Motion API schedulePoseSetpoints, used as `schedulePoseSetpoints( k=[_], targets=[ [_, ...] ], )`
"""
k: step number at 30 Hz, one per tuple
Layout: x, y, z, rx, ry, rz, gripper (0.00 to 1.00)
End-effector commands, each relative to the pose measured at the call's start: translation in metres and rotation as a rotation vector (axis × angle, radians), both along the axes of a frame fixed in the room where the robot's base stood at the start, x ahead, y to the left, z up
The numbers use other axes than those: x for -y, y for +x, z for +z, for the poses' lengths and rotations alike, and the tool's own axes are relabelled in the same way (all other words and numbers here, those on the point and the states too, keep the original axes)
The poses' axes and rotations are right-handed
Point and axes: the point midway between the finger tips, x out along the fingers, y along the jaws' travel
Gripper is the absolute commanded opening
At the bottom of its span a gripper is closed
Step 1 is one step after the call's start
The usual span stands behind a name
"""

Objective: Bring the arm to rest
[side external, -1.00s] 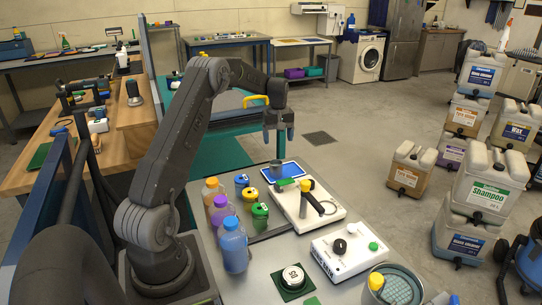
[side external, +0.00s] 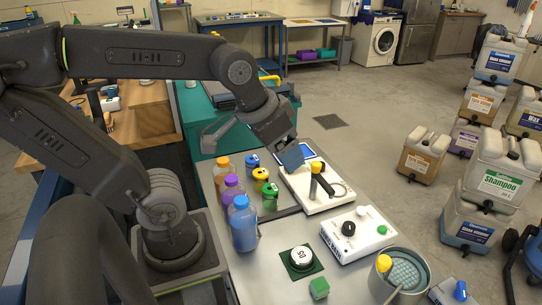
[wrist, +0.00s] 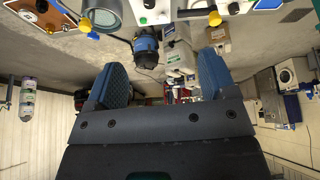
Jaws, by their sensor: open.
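From the side I cannot tell how far the fingertips are above the board.
Bottles, including a blue one (side external: 243,226), and small jars (side external: 269,196) stand left of the white board (side external: 337,196).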

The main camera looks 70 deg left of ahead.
Motion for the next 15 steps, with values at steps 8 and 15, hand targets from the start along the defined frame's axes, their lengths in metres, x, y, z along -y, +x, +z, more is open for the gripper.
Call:
schedulePoseSetpoints(
  k=[8,15],
  targets=[
    [0.011,-0.024,-0.011,0.031,0.019,-0.087,0.78],
    [0.011,-0.023,-0.011,0.031,0.019,-0.084,0.78]
  ],
)
